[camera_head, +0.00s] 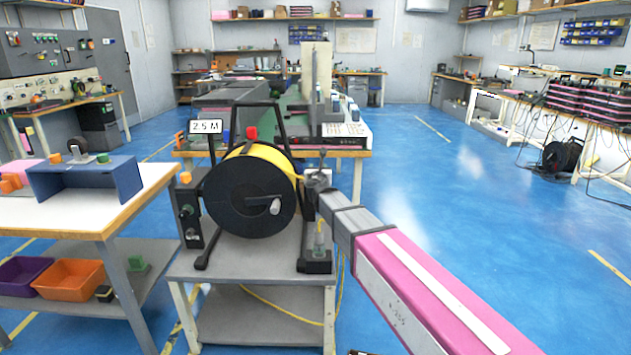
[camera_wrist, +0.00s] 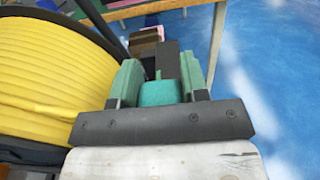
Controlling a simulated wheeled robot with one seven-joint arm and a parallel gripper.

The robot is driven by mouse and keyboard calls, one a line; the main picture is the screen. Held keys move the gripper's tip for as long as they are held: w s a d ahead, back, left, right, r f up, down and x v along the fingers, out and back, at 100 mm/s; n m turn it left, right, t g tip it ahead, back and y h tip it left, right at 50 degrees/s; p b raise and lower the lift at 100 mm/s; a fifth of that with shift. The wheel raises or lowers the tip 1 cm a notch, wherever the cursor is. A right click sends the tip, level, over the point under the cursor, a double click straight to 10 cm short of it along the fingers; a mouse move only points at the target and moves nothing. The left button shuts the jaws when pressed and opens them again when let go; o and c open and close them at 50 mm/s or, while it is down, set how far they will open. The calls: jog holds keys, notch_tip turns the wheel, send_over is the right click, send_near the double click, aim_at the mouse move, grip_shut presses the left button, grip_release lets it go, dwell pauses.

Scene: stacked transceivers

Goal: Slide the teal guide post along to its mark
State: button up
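The teal guide post (camera_wrist: 160,93) shows in the wrist view between the two green fingers of my gripper (camera_wrist: 160,82). The fingers appear to touch it on both sides, with no clear gap, so my gripper looks shut on it. In the head view my gripper (camera_head: 318,180) is at the right side of the cable reel, and the teal post cannot be made out there. The black reel (camera_head: 240,195) carries yellow cable, which also fills the left of the wrist view (camera_wrist: 45,75). No mark for the post can be made out.
The reel stands on a grey cart (camera_head: 240,264) with a "2.5 M" sign (camera_head: 206,126). A black block (camera_head: 316,262) holds an upright yellow-ended piece below my gripper. A white table (camera_head: 75,211) with a blue stand is at left.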

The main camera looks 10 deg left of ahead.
jog(key=c, duration=0.4)
jog(key=shift+x, duration=2.5)
jog(key=o, duration=1)
jog(key=shift+s, duration=0.1)
jog(key=shift+v, duration=3.55)
